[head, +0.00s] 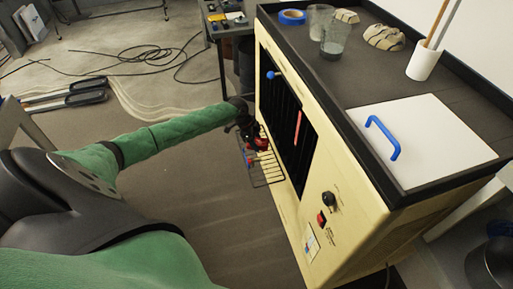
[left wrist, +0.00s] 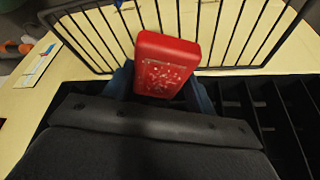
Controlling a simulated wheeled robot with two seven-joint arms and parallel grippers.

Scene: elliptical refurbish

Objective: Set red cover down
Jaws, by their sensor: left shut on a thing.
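My left gripper (head: 251,135) is beside the front of the cream cabinet, at the dark slatted opening. In the left wrist view, its two bluish fingers (left wrist: 161,86) are shut on a red cover (left wrist: 166,62), a rounded red block with pale printed marks. The red cover sits in front of a black wire basket (left wrist: 250,42); I cannot tell whether they touch. In the head view the red cover (head: 262,143) is small and partly hidden by the gripper, just above the wire basket (head: 268,171). My right gripper is not in view.
The cream cabinet (head: 345,225) has a knob (head: 329,199) and a red switch (head: 321,217). Its dark top holds glasses (head: 333,40), blue tape (head: 293,17), a white cup (head: 424,61) and a white panel with a blue handle (head: 382,137). Cables (head: 150,55) lie on the floor.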

